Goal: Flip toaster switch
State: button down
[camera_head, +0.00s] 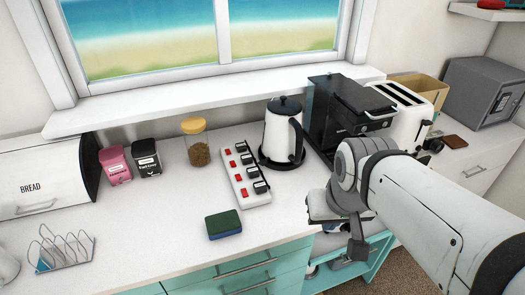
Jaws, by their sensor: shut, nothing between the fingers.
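The white toaster (405,112) stands at the right on the counter behind my arm, its slots facing up; my arm hides its lower left part. A white power strip (238,172) lies on the counter in front of the window. It carries a row of red switches (239,163) and several black plugs (254,172). The labels are too small to read. My gripper (322,208) is at the counter's front edge, right of the strip and apart from it. It is shut and empty, its fingertips hard to make out.
A kettle (281,135) stands close to the strip's right side, with a black coffee machine (345,115) beside it. A sponge (223,224) lies in front of the strip. A glass jar (196,147) stands at its left.

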aim_at(244, 194)
jog(key=z, duration=1.6)
jog(key=k, duration=1.2)
jog(key=u, duration=1.05)
jog(key=i, duration=0.95)
jog(key=z, duration=0.05)
